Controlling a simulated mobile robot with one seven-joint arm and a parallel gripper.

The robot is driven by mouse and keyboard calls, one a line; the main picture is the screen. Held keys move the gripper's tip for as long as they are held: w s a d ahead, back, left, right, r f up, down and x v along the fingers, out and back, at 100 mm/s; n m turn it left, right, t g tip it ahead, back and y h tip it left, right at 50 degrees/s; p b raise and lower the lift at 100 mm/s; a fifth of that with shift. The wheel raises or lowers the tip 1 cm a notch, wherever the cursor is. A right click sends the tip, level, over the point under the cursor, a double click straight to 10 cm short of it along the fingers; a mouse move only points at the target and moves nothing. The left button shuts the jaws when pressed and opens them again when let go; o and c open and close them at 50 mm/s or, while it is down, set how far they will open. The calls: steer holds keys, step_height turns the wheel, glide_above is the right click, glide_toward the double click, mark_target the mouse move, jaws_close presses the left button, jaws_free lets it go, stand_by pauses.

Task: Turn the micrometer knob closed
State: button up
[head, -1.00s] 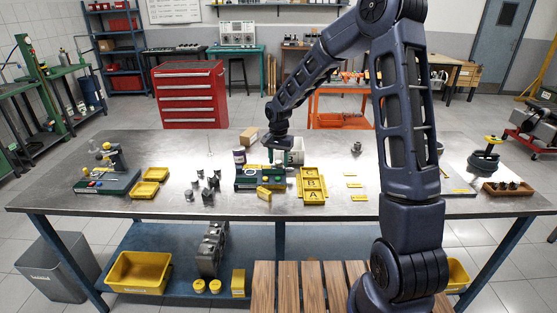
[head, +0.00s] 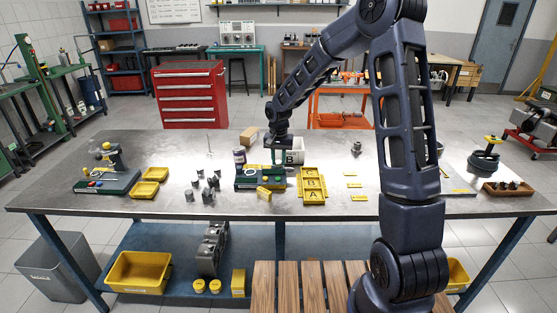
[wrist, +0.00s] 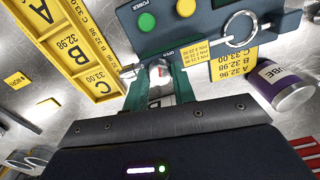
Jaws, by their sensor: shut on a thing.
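The micrometer station is a dark green base (head: 248,184) with yellow parts on the middle of the steel table. In the wrist view its panel (wrist: 205,25) carries green and yellow buttons and a metal ring (wrist: 240,28). My gripper (wrist: 158,82) points down at the station, with green fingers on either side of the silver micrometer knob (wrist: 160,70). The fingers are shut on the knob, which they partly cover. In the head view my gripper (head: 279,160) stands over the right part of the station. The knob is too small to make out there.
A yellow lettered tray (head: 312,198) lies right of the station. A tube can (head: 239,157) and a white bin (head: 297,158) stand behind it. Several grey metal parts (head: 190,195) stand to the left.

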mark_target(279, 162)
steer(key=n, duration=0.4)
steer(key=shift+n, duration=0.3)
steer(key=n, duration=1)
steer(key=shift+n, duration=2.9)
steer(key=o, duration=1)
step_height(279, 162, up, 11)
